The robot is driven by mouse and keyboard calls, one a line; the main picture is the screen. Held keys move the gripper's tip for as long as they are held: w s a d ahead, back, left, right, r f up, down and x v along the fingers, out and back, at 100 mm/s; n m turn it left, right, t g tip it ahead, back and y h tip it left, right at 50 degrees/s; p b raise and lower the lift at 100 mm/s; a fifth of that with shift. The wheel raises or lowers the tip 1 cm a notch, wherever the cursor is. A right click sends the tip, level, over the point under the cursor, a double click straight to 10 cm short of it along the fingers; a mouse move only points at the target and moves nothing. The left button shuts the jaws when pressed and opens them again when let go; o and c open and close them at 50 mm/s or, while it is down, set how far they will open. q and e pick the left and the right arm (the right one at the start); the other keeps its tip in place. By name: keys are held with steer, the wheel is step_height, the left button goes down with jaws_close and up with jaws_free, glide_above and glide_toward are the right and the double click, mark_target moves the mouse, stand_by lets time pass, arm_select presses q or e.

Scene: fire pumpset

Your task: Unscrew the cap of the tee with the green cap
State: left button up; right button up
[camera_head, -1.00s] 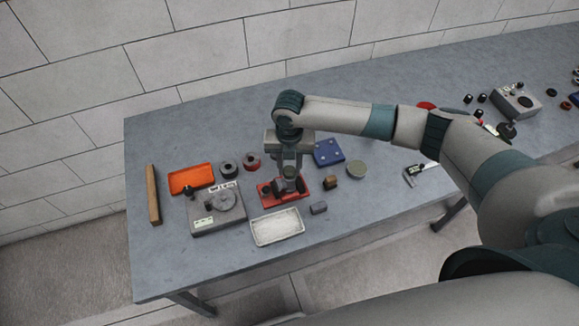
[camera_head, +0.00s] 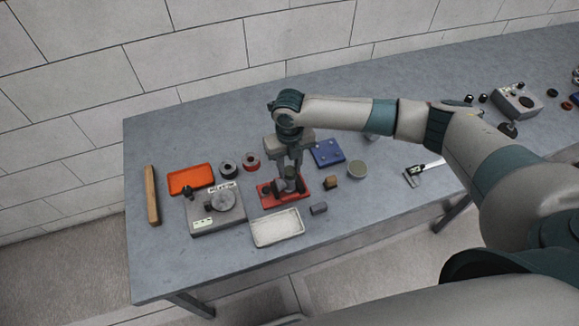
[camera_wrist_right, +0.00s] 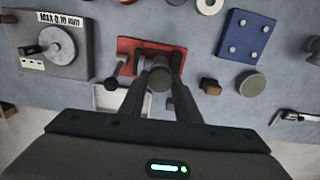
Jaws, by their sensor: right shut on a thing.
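The tee stands on a red base plate (camera_head: 266,196), its grey body (camera_head: 288,187) between and below my fingers. Its dull green cap (camera_head: 291,172) is on top. My right gripper (camera_head: 291,178) points down from above and is shut on the cap. In the right wrist view the round green cap (camera_wrist_right: 160,79) sits between the two fingers of my right gripper (camera_wrist_right: 159,92), over the red plate (camera_wrist_right: 131,46). The fingers and cap hide much of the tee, so I cannot see the thread. My left gripper is not in view.
Close around the red plate are a white tray (camera_head: 278,228), a grey device with a dial (camera_head: 208,219), small grey (camera_head: 319,208) and brown (camera_head: 331,182) blocks, a blue plate (camera_head: 328,152) and a round container (camera_head: 357,170). An orange tray (camera_head: 190,179) lies farther left. The table front right is mostly clear.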

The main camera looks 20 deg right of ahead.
steer(key=o, duration=1)
steer(key=shift+r+m+p, duration=0.1)
steer(key=shift+m+p, duration=0.65)
steer(key=shift+m, duration=1.55)
steer(key=m, duration=0.3)
steer(key=shift+m, duration=0.8)
